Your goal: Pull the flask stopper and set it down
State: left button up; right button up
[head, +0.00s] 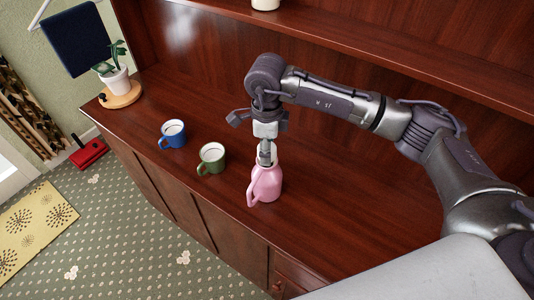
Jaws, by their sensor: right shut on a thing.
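A pink flask (265,187) with a side handle stands upright on the dark wooden sideboard (340,220), near its front edge. My right gripper (266,160) points straight down at the flask's top and is shut on the stopper there. The stopper is hidden by the fingers, and I cannot tell whether it is still seated in the neck. My left gripper is not in view.
A green mug (211,158) and a blue mug (173,134) stand left of the flask. A potted plant (115,82) sits on a round wooden board at the far left. A shelf (400,55) runs above the back. The sideboard right of the flask is bare.

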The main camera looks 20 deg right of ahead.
notch_tip(320, 180, up, 8)
jog(key=shift+r+b, duration=0.25)
jog(key=shift+b, duration=0.95)
notch_tip(320, 180, up, 4)
jog(key=shift+f+p, duration=0.1)
jog(key=shift+p, duration=0.7)
